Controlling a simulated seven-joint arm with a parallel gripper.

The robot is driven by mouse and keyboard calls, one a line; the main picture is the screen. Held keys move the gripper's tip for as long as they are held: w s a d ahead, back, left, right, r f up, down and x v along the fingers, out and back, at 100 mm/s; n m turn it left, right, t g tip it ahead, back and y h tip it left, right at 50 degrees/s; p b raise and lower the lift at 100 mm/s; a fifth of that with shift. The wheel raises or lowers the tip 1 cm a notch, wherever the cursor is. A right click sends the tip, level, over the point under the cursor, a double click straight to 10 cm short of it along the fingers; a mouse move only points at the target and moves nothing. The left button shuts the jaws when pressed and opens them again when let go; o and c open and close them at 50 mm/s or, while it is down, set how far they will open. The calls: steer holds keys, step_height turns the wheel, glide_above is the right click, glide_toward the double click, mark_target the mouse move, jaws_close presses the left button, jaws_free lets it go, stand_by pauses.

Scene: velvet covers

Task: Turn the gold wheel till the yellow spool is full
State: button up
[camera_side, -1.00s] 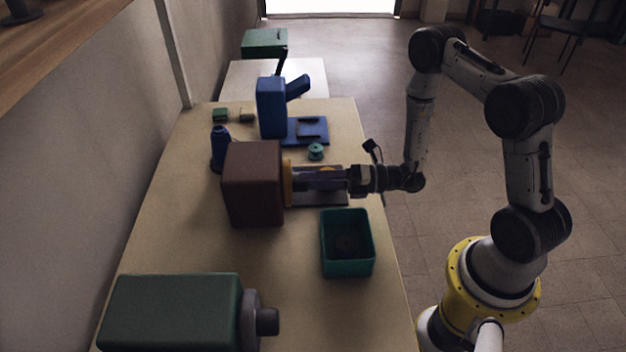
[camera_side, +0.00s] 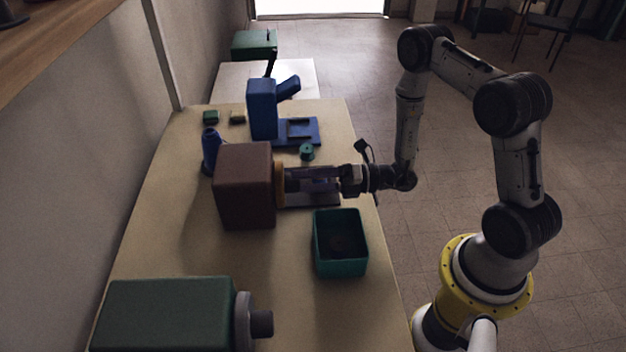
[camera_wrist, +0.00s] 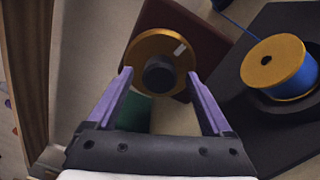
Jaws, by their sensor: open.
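The gold wheel (camera_wrist: 141,50) is on the brown box's side, with a dark hub (camera_wrist: 159,74) and a pale mark near its upper right rim. In the side view the wheel (camera_side: 279,185) shows edge-on. My gripper (camera_wrist: 160,75) is open, its purple fingers on either side of the hub in the wrist view. In the side view my gripper (camera_side: 288,181) is close to the wheel; I cannot tell whether it touches. The yellow spool (camera_wrist: 265,62) stands on a dark base at right, with a thick blue winding below its top flange. A blue thread (camera_wrist: 238,25) runs to it.
The brown box (camera_side: 245,187) stands mid-table. A green open bin (camera_side: 340,270) is in front of my gripper, a small teal spool (camera_side: 307,152) behind it. A blue machine (camera_side: 262,110) and blue thread cone (camera_side: 210,152) stand farther back; a green machine (camera_side: 160,315) stands at front left.

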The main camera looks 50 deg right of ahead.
steer(key=v, duration=1.4)
steer(key=shift+a, duration=0.1)
steer(key=shift+w+a, duration=0.1)
steer(key=shift+a, duration=0.05)
steer(key=w+a+r+n+g+y, duration=0.2)
steer(key=a+r+n+g, duration=0.15)
steer(key=r+n, duration=0.2)
steer(key=s+a+r+n+g+h, duration=0.3)
steer(key=s+a+r+n+g, duration=0.7)
steer(key=n, duration=0.6)
steer(key=s+d+r+n+t+h, duration=0.25)
steer(key=s+n+h, duration=0.45)
steer(key=n, duration=0.4)
steer(key=d+r+n+t+h, duration=0.2)
steer(key=d+n+t+h, duration=0.1)
steer(key=d+n, duration=0.3)
steer(key=shift+w+d+n+t+h, duration=0.4)
steer(key=shift+w+n+h, duration=0.1)
steer(key=shift+n+h, duration=0.5)
